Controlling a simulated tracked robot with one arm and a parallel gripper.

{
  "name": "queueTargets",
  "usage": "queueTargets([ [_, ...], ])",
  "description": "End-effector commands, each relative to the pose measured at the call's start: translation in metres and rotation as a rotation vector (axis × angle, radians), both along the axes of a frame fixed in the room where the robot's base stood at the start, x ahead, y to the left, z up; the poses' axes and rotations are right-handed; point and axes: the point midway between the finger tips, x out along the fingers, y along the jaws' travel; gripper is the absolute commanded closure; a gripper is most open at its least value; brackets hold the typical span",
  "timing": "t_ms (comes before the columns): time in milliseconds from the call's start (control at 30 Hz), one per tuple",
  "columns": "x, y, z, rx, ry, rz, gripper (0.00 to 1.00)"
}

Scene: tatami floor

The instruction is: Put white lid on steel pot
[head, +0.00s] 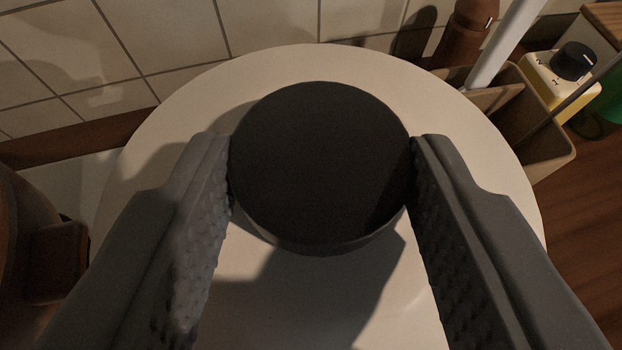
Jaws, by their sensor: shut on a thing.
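The white lid (460,130) is a large round disc that fills the middle of the head view. Its dark round knob (320,160) stands up from its centre. My gripper (320,165) is shut on the knob, with one ridged finger against each side of it. The lid looks roughly level. No steel pot can be made out; whatever lies under the lid is hidden, and I cannot tell whether the lid touches anything below.
A tiled wall (270,25) runs along the back. At the right stand a tan divided holder (545,150), a yellow box with a black knob (572,65) and a brown bottle (465,35). A brown rounded object (30,260) is at the left. Wooden surface (590,230) shows at the right.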

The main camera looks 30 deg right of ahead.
Motion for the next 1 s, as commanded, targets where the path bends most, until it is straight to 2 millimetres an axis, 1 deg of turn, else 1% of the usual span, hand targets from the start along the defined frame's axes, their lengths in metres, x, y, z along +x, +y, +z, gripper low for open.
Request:
queueTargets([
  [300, 0.0, 0.0, -0.005, -0.001, -0.001, 0.0, 0.83],
  [667, 0.0, -0.001, -0.006, -0.001, -0.001, 0.0, 0.83],
  [1000, 0.0, -0.001, -0.013, 0.0, 0.0, 0.0, 0.83],
])
